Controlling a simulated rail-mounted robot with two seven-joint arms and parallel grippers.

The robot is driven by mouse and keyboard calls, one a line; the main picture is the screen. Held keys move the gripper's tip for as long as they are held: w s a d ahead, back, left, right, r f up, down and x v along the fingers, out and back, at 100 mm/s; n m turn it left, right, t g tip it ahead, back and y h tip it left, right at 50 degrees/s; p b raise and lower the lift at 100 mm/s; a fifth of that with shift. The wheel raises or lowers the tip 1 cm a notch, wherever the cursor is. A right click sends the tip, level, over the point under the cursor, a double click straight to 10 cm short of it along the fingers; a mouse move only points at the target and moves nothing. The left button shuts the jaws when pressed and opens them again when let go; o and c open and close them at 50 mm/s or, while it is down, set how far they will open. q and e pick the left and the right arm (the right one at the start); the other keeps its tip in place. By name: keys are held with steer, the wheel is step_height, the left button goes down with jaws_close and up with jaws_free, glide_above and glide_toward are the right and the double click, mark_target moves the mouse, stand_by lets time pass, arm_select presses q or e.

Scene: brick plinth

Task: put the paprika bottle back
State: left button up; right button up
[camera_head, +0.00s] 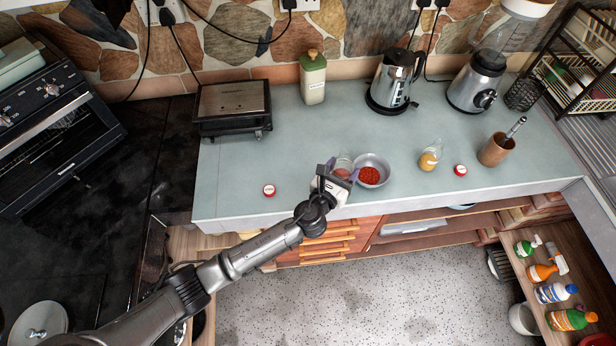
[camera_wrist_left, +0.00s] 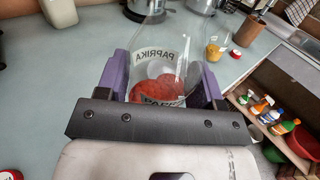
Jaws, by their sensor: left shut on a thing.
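The paprika bottle is clear glass with a label reading PAPRIKA. It shows in the left wrist view (camera_wrist_left: 158,62) between the purple finger pads of my left gripper (camera_wrist_left: 160,85). In the head view the bottle (camera_head: 343,160) stands out just past the left gripper (camera_head: 338,174), near the counter's front edge. The gripper is shut on it. Red powder shows low in the bottle. The bottle looks open, with no cap seen on it. Whether its base touches the counter is hidden. My right gripper is in neither view.
A metal bowl (camera_head: 384,163) of red powder sits right beside the bottle. A red-and-white cap (camera_head: 269,190) lies left. A bottle of yellow powder (camera_head: 429,158), another cap (camera_head: 460,170) and a copper mortar (camera_head: 494,150) stand right. The grill (camera_head: 233,105), canister (camera_head: 313,80) and kettle (camera_head: 392,80) line the back.

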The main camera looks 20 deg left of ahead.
arm_select(q)
steer(key=w+a+f+b, duration=0.1)
steer(key=a+f, duration=0.1)
steer(key=a, duration=0.1)
steer(key=w+a+f+b, duration=0.1)
steer(key=a+f, duration=0.1)
steer(key=a, duration=0.1)
steer(key=w+a+f+b, duration=0.1)
steer(key=a+f, duration=0.1)
steer(key=a, duration=0.2)
steer(key=shift+w+a+f+b, duration=0.1)
steer(key=shift+w+f+b, duration=0.15)
steer(key=shift+f+b, duration=0.1)
steer(key=shift+w+a+f, duration=0.15)
steer(key=shift+a, duration=0.25)
step_height(320, 180, down, 3)
steer(key=shift+r+b, duration=0.1)
steer(key=shift+b, duration=1)
steer(key=shift+f+b, duration=0.5)
steer(key=shift+f, duration=0.15)
